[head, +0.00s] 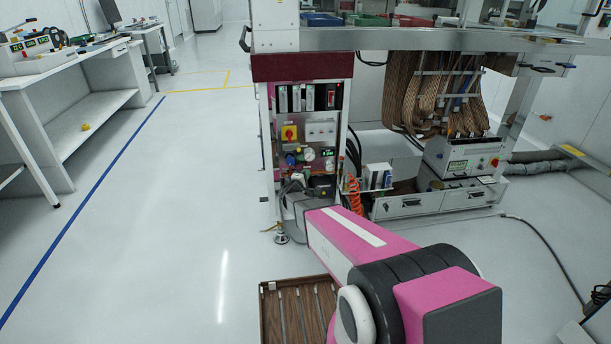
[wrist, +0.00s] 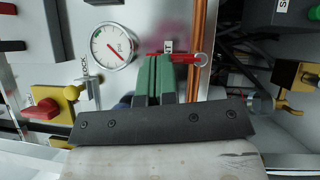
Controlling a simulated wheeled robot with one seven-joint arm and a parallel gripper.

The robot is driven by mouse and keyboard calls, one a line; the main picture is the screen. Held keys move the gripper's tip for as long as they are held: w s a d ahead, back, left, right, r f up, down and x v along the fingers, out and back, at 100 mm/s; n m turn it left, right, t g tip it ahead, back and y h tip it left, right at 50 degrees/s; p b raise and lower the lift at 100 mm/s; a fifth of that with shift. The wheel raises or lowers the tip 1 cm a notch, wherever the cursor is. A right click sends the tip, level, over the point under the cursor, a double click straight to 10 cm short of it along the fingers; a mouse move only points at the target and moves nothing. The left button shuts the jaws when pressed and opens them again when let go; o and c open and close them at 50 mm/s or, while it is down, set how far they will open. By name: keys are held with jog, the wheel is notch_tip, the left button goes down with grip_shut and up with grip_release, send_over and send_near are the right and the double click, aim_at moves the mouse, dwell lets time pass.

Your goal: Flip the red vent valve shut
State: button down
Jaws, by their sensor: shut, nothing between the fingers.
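The red vent valve handle (wrist: 186,58) shows in the wrist view as a thin red bar lying level, with a pale ring at its right end. A small label sits just above it. My gripper (wrist: 157,60) has its green fingers shut together with nothing between them. The fingertips overlap the left part of the red handle in the picture; I cannot tell whether they touch it. The fingers hide the handle's left part and its pivot. In the head view my arm reaches to the cabinet panel, and the handle is too small to make out.
A round gauge (wrist: 112,47) is left of the fingers, with a red knob on a yellow plate (wrist: 42,110) farther left. A copper pipe (wrist: 203,40) runs upright behind the handle's ring end. A brass fitting (wrist: 297,82) is at right. A slatted wooden crate (head: 266,310) stands on the floor.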

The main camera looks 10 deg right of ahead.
jog(key=shift+d+r+m+g, duration=0.1)
jog(key=shift+d+m+g, duration=0.25)
jog(key=shift+m, duration=0.35)
jog(key=shift+d+f+m+g+y, duration=0.25)
jog(key=shift+d+m+g+y, duration=0.4)
jog(key=shift+m+y, duration=0.7)
jog(key=shift+d+f+m+g+y, duration=0.25)
jog(key=shift+d+m+g+y, duration=0.45)
jog(key=shift+m+y, duration=0.65)
jog(key=shift+d+f+m+g+y, duration=0.25)
jog(key=shift+d+m+g+y, duration=0.45)
jog(key=shift+m, duration=1)
jog(key=shift+d+y, duration=0.15)
jog(key=shift+y, duration=0.25)
jog(key=shift+a+f, duration=0.1)
jog(key=shift+a, duration=0.1)
jog(key=shift+a+f, duration=0.25)
jog(key=shift+a, duration=0.3)
jog(key=shift+s, duration=0.1)
